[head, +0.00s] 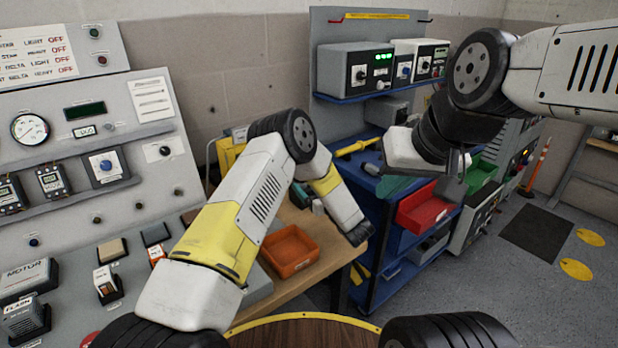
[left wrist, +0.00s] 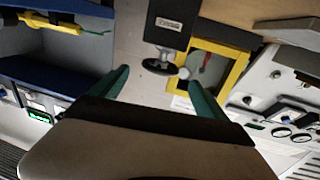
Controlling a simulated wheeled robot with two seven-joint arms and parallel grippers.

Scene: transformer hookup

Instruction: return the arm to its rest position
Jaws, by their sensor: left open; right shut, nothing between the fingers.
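My left arm (head: 225,220) rises from the bottom of the head view, bends at a dark elbow joint and reaches down over the wooden bench. Its fingers are not clear there. In the left wrist view my left gripper (left wrist: 161,92) shows two teal fingers spread wide with nothing held between them. My right arm (head: 570,72) comes in from the upper right, bent at its elbow. My right gripper (head: 455,177) hangs in front of the blue cart, dark, shut and empty.
A control panel (head: 95,150) stands at the left. An orange bin (head: 290,247) sits on the bench (head: 318,272). The blue cart (head: 385,292) holds a red bin (head: 424,210) and a green bin (head: 481,175). A yellow-framed box (left wrist: 238,62) lies beyond the left fingers.

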